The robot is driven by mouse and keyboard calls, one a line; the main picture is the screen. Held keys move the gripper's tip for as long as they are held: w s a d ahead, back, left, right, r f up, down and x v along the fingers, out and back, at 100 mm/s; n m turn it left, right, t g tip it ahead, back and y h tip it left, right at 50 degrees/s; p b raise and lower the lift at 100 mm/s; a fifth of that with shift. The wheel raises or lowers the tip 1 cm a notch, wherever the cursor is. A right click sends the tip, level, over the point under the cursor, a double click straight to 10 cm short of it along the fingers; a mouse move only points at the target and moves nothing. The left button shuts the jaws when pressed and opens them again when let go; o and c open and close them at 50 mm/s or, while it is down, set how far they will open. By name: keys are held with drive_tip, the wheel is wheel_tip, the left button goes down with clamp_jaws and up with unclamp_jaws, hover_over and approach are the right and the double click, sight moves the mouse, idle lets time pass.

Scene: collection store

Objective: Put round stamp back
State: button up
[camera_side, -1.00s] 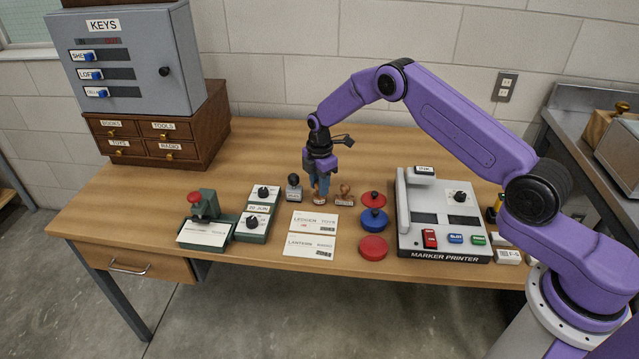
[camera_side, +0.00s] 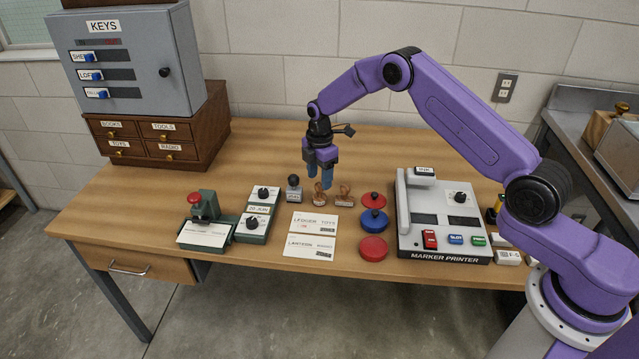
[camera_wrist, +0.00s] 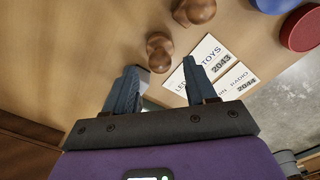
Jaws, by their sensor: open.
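A wooden-handled stamp (camera_side: 320,195), by its place and outline likely the round stamp, stands upright on the table below my gripper. Its knob (camera_wrist: 159,52) shows just beyond my fingertips in the wrist view. My gripper (camera_side: 320,185) points down over it with its blue fingers apart and empty; in the wrist view bare table and card show between the fingers (camera_wrist: 160,80). A second wooden stamp (camera_side: 344,196) stands just to the right; its knob (camera_wrist: 198,10) is at the wrist view's top. A dark-knobbed stamp (camera_side: 293,187) stands to the left.
Two labelled cards (camera_side: 314,223) lie in front of the stamps. Red and blue ink pads (camera_side: 373,220) and the marker printer (camera_side: 440,222) are on the right. A green stamping device (camera_side: 207,216) and dial boxes (camera_side: 260,205) are on the left. The table behind is clear.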

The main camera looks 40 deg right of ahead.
sight(320, 184)
wheel_tip(320, 184, up, 9)
drive_tip(key=s+a+r+m, duration=0.1)
drive_tip(key=s+a+r, duration=0.25)
drive_tip(key=s, duration=0.35)
drive_tip(key=s+a+r+m, duration=0.1)
drive_tip(key=s+a+r, duration=0.25)
drive_tip(key=s, duration=0.35)
drive_tip(key=s+a+r+m, duration=0.1)
drive_tip(key=s+a+r, duration=0.25)
drive_tip(key=s, duration=0.35)
drive_tip(key=s+d+m, duration=0.1)
drive_tip(key=s+d, duration=0.3)
drive_tip(key=s, duration=0.8)
drive_tip(key=s+d+r+m, duration=0.1)
drive_tip(key=s+d, duration=0.4)
drive_tip(key=s, duration=0.8)
drive_tip(key=shift+d+r, duration=0.15)
drive_tip(key=shift+d, duration=0.15)
